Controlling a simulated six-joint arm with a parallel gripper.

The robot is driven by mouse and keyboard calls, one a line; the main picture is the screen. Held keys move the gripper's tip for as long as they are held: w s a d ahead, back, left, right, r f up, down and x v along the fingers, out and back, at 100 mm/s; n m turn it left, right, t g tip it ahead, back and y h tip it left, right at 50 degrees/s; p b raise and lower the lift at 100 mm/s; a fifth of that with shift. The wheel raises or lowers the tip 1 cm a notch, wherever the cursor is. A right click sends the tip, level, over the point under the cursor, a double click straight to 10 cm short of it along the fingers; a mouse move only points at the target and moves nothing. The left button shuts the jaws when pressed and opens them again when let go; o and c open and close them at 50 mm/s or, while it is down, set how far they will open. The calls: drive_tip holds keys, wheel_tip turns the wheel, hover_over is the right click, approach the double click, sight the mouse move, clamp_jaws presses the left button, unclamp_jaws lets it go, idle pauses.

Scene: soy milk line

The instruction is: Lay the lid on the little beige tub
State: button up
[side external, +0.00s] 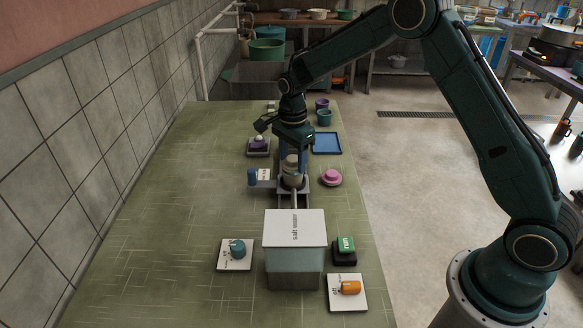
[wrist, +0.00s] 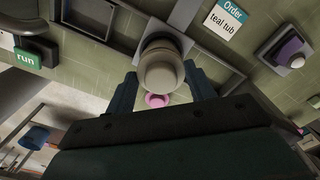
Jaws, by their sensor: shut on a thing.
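My gripper (side external: 291,153) points down over the middle of the green bench, shut on a pale beige round piece that looks like the lid (wrist: 160,72). The beige tub (side external: 291,181) appears right below it, on a grey stand in front of the machine. In the wrist view the beige shapes overlap between the two dark fingers. I cannot tell where the lid ends and the tub begins, or whether they touch.
A pink lid-like piece (side external: 331,177) is right of the stand and a blue tray (side external: 326,143) behind it. A purple piece (side external: 258,143) sits on a plate at left. The white-topped box (side external: 295,228), green run button (side external: 345,244) and order card (wrist: 228,19) are nearby.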

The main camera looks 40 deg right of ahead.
sight(293, 159)
drive_tip(key=shift+f, duration=0.5)
idle(1.2)
idle(0.3)
drive_tip(key=o, duration=1.3)
drive_tip(key=shift+o, duration=0.2)
drive_tip(key=shift+r, duration=0.1)
drive_tip(key=shift+r, duration=3.4)
